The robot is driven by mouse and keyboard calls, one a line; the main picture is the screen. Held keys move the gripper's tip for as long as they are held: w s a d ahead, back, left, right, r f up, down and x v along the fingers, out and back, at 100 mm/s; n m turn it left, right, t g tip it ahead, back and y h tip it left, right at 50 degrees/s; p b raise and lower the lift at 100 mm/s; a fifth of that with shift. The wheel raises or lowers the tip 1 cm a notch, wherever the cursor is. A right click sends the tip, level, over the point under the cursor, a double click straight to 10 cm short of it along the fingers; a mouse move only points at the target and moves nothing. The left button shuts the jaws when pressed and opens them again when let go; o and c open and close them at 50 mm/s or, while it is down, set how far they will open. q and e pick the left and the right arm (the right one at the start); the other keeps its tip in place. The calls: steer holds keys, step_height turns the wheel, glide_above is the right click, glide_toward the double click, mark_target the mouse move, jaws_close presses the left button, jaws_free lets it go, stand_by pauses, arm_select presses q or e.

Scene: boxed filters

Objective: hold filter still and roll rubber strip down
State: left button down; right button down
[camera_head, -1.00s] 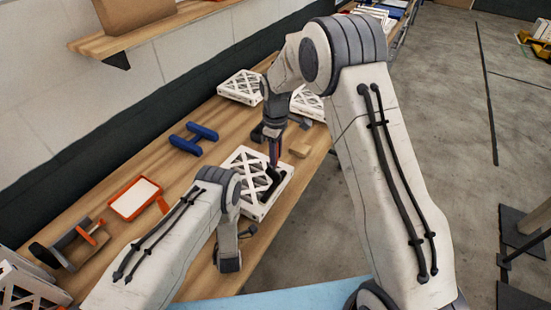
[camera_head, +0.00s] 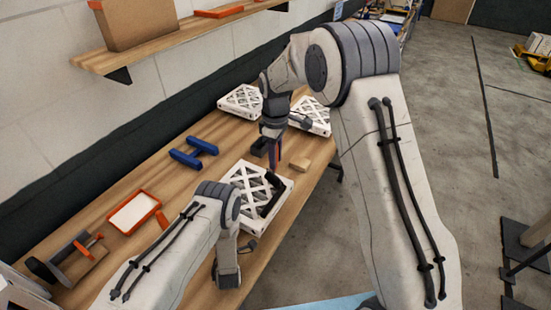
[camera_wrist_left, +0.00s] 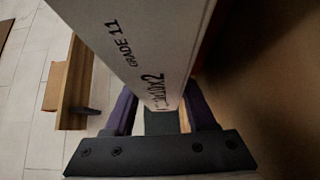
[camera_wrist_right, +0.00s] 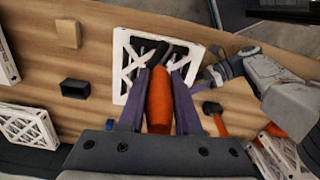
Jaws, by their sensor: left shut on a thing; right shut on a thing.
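The white filter (camera_head: 242,176) with lattice bracing lies on the wooden bench, a dark strip (camera_head: 272,196) on its right part. My right gripper (camera_head: 273,168) is over the filter's far side, pointing down. In the right wrist view it is shut on an orange handle (camera_wrist_right: 159,100) of a tool. Dark pieces show at the handle's tip over the filter (camera_wrist_right: 124,75); I cannot tell roller from strip or whether they touch. My left gripper (camera_wrist_right: 214,76) is at the filter's near edge. In the left wrist view it is shut on the filter's printed frame (camera_wrist_left: 140,45).
Two more filters (camera_head: 241,99) lie farther along the bench. A blue dumbbell-shaped thing (camera_head: 194,152), an orange-rimmed tray (camera_head: 133,213) and a small wooden block (camera_head: 299,164) stand around. A dark-headed tool with an orange handle (camera_wrist_right: 219,124) lies near my left gripper.

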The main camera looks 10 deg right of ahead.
arm_select(q)
steer(key=shift+c, duration=0.7)
jaws_free()
steer(key=s, duration=1.1)
steer(key=shift+d, duration=0.25)
steer(key=shift+s, duration=0.55)
